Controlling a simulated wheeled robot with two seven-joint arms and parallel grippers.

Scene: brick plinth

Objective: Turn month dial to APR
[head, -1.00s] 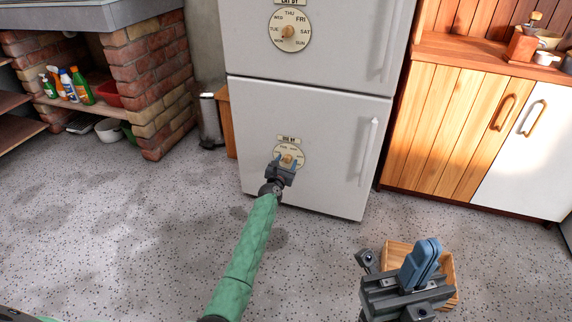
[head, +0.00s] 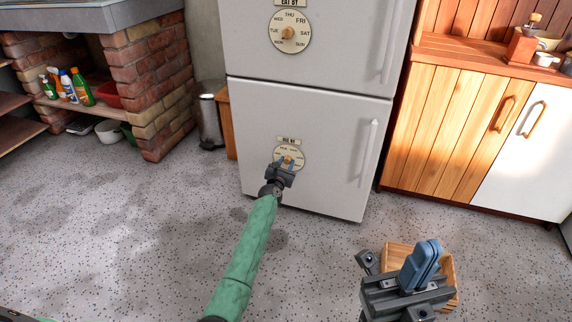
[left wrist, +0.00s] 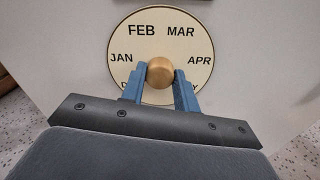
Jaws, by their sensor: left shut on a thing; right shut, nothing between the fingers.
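The month dial (head: 291,151) is a cream disc low on the fridge's lower door, partly hidden by my left gripper in the head view. In the left wrist view the dial (left wrist: 113,40) shows JAN at left, FEB upper left in larger, bolder letters, MAR upper right and APR at right; the lower months are mostly covered. My left gripper (head: 287,163) is shut on the round golden knob (left wrist: 160,72) at the dial's centre, one blue finger on each side. My right gripper (head: 427,262) is shut and empty, in front of the fridge at lower right.
A weekday dial (head: 289,30) with a similar knob is on the upper door. The fridge handle (head: 369,153) is right of the month dial. A wooden box (head: 398,250) lies on the floor behind my right gripper.

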